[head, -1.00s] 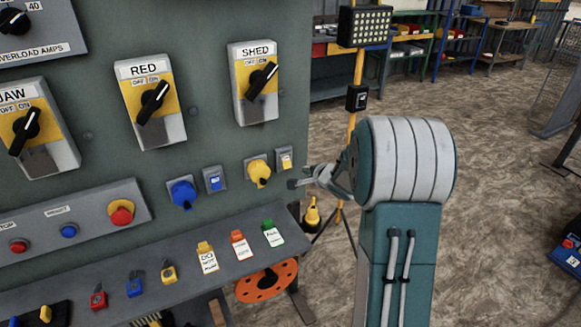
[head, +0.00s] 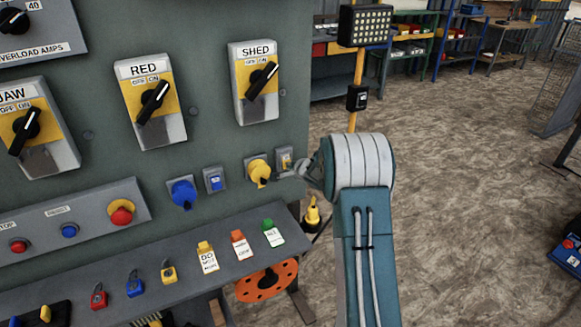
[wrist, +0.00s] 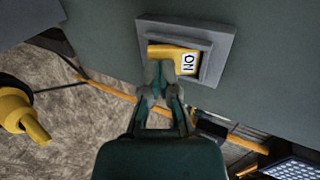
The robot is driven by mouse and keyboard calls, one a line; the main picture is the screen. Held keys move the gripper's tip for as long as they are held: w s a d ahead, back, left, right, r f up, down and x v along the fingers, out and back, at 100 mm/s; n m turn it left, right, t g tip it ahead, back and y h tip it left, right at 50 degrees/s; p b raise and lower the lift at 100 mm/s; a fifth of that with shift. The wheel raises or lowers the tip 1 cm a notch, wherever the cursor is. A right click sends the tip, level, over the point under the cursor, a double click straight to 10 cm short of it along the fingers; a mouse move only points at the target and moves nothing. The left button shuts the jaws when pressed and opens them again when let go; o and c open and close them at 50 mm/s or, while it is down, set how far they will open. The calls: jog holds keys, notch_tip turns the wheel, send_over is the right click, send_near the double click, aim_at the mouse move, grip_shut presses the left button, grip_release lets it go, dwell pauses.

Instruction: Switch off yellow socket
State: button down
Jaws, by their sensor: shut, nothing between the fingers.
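The yellow socket (head: 258,172) is on the grey-green panel, with a small switch in a grey frame (head: 284,159) to its right. In the wrist view the switch shows a yellow rocker (wrist: 172,53) with an ON label at its right end. My gripper (wrist: 159,75) is shut and empty, its fingertips at the rocker's near edge, covering part of its left half. I cannot tell whether they touch it.
A blue socket (head: 183,194) with its own switch (head: 214,180) is to the left. A sloped shelf (head: 225,240) with tags and padlocks juts out below. A yellow plug-like piece (head: 312,215) is near the panel's right edge. Open floor lies to the right.

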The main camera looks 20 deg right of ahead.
jog(key=shift+w+a+f, duration=0.1)
jog(key=shift+w+f, duration=0.05)
dwell(0.4)
jog(key=shift+r, duration=0.85)
